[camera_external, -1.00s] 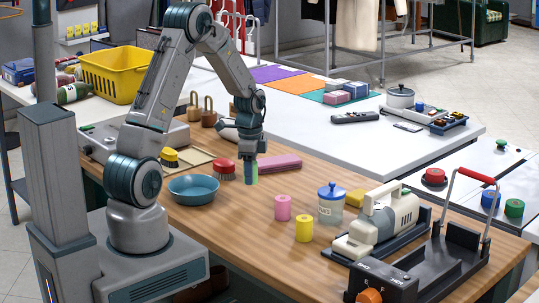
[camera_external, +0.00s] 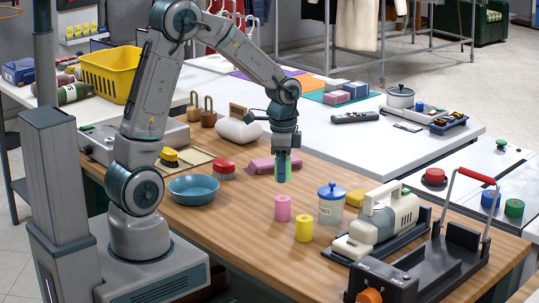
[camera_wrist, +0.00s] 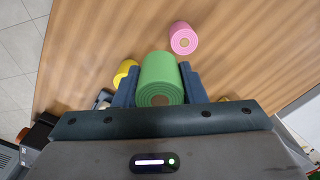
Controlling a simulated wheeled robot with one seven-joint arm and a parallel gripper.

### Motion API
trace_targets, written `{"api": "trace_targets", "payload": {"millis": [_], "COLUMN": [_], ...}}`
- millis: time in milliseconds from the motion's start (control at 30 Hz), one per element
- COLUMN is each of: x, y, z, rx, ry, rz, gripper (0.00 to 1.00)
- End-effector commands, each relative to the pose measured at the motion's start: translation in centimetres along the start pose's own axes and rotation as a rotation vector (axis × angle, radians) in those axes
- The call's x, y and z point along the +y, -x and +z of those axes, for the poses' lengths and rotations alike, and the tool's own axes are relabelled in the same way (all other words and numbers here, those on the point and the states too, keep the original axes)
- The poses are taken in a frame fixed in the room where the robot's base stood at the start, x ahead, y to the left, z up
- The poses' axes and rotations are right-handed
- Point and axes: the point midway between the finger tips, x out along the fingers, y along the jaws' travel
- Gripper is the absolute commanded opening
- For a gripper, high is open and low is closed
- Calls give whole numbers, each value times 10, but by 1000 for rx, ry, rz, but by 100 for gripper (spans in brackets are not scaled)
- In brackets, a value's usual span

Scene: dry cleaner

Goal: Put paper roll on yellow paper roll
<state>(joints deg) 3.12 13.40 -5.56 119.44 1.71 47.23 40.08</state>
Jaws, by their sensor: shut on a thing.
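My gripper (camera_external: 283,165) is shut on a green paper roll (camera_external: 288,173), which it holds above the wooden table. In the wrist view, the green roll (camera_wrist: 160,80) sits between the fingers with its end facing the camera. A yellow paper roll (camera_external: 304,229) stands upright on the table, to the right and nearer the front than my gripper. In the wrist view, part of the yellow roll (camera_wrist: 123,72) shows beside the left finger, partly hidden. A pink paper roll (camera_external: 283,208) stands just behind and left of the yellow one; it also shows in the wrist view (camera_wrist: 183,39).
A blue-lidded jar (camera_external: 331,205) stands close to the right of the yellow roll. A handheld steamer-like machine (camera_external: 385,220) and a black device (camera_external: 420,265) fill the right front. A blue bowl (camera_external: 194,189) lies left. The wood in front of the bowl is clear.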

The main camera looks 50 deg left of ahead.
Motion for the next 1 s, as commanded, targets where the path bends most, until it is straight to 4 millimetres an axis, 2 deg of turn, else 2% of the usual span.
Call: {"api": "trace_targets", "payload": {"millis": [33, 100, 300, 500, 600, 767, 867, 1000], "x": [18, 41, 108, 161, 176, 181, 166, 134], "y": [5, 11, 27, 39, 42, 42, 33, 14], "z": [-12, -24, -51, -61, -62, -63, -62, -62], "rx": [1, 2, 2, 1, 0, -3, -5, -6], "ry": [-5, 6, 35, 63, 73, 84, 88, 90], "rz": [-1, -2, -1, -1, -1, 0, 0, 1], "gripper": [15, 15, 15, 15, 15, 15, 15, 15]}}
